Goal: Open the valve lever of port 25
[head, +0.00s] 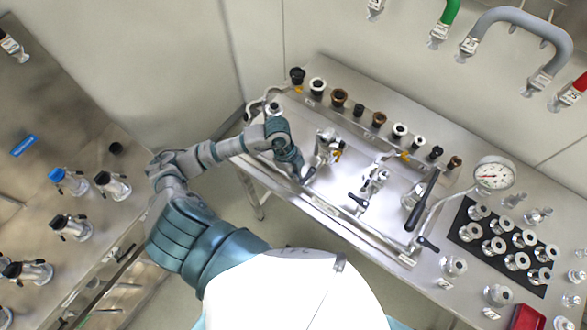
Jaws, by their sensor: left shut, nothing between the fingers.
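My left arm reaches over the left end of the steel bench (330,72). My left gripper (304,175) is shut and empty, pointing down at the bench's front edge, close to a metal valve fitting (328,147). To its right are another valve fitting (375,178) with a small black lever (358,201), a long black handle (424,198), and a black lever (428,244) near the front pipe. I cannot read any port number, so I cannot tell which lever belongs to port 25. My right gripper is not in view.
A row of black, white and brown knobs (339,97) lines the bench's back. A pressure gauge (493,174) stands at the right, beside a black mat (467,232) with several metal fittings. Hoses, including a grey one (515,14), hang on the wall.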

